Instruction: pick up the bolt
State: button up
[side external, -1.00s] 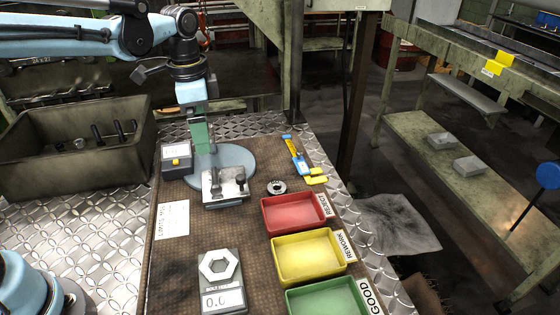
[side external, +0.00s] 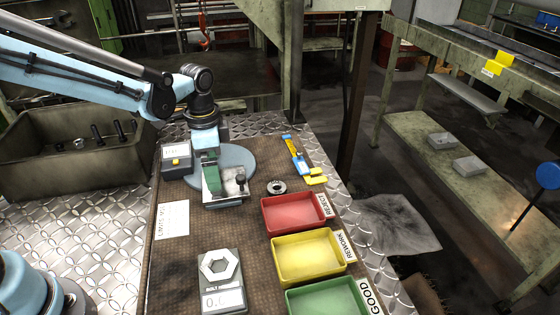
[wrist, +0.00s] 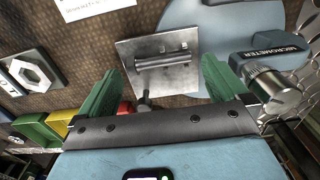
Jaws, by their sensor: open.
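A grey metal bolt (wrist: 163,62) lies on a square metal plate (wrist: 125,50) in the wrist view. Its length runs across the gap, from one finger side toward the other. My gripper (wrist: 162,68) has green fingers, open and empty, one on each side of the bolt. I cannot tell the exact height left between the fingertips and the plate.
A dark-knobbed post (side external: 240,178) stands on the plate's right. A round blue-grey base (side external: 240,160) lies behind. Red (side external: 294,212), yellow (side external: 308,257) and green (side external: 327,299) trays stand front right. A bin (side external: 70,165) with several bolts stands left; a ring (side external: 276,187) lies right.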

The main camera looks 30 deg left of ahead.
jog(key=shift+f, duration=1.25)
jog(key=shift+c, duration=0.3)
jog(key=c, duration=1)
jog(key=shift+r, duration=0.5)
jog(key=r, duration=0.3)
jog(key=shift+s+d+r, duration=0.1)
jog(key=shift+d+r, duration=0.1)
jog(key=shift+r, duration=0.05)
jog(key=shift+s+d+r, duration=1.05)
jog(key=shift+d+r, duration=0.5)
jog(key=shift+r, duration=0.05)
jog(key=shift+s+d+r, duration=1.05)
jog(key=shift+d+r, duration=0.5)
jog(key=shift+d, duration=0.05)
jog(key=shift+s+d+r, duration=1.05)
jog(key=shift+d+r, duration=0.5)
jog(key=shift+r, duration=0.05)
